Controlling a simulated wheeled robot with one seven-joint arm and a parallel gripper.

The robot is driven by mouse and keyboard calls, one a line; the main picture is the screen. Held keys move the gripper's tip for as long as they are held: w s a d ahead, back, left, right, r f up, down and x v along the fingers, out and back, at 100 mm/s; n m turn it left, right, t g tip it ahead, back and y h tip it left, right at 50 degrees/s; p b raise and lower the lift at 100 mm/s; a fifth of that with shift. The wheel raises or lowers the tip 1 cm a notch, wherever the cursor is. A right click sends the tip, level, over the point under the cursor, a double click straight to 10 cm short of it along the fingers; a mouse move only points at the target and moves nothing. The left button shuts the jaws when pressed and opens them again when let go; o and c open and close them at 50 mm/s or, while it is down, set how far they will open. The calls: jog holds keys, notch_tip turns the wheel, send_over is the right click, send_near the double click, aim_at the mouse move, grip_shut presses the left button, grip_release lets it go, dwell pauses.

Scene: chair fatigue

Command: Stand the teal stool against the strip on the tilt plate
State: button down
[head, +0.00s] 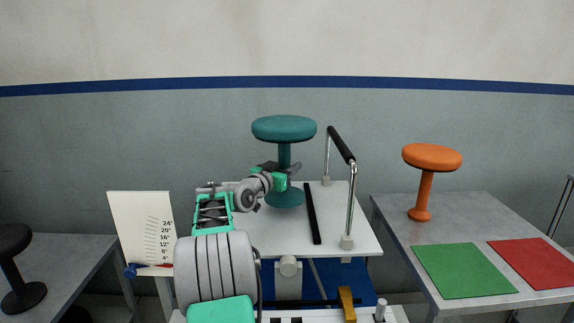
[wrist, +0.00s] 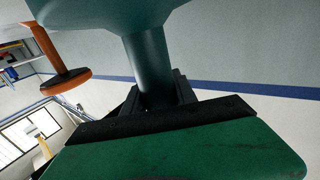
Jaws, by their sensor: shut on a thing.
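The teal stool (head: 284,130) is upright over the back part of the white tilt plate (head: 262,236). Its round base (head: 285,198) is left of the black strip (head: 313,214), with a small gap in the head view. I cannot tell whether the base rests on the plate or is just above it. My gripper (head: 287,168) is shut on the stool's stem, coming from the left. In the wrist view the teal stem (wrist: 147,60) runs between the dark fingers (wrist: 157,92); the fingertips are partly hidden.
A rail with a black grip (head: 342,146) stands along the plate's right side. A scale card (head: 142,228) is at left. The right table holds an orange stool (head: 431,158), a green mat (head: 463,270) and a red mat (head: 535,262). A black stool (head: 14,262) stands far left.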

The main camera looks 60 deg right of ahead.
jog(key=shift+f, duration=1.75)
jog(key=shift+f+b, duration=0.2)
jog(key=shift+b, duration=0.2)
jog(key=c, duration=1)
grip_release()
jog(key=shift+f, duration=0.2)
jog(key=shift+r, duration=0.15)
jog(key=w+a, duration=0.1)
jog(key=a, duration=1.1)
jog(key=shift+w, duration=0.25)
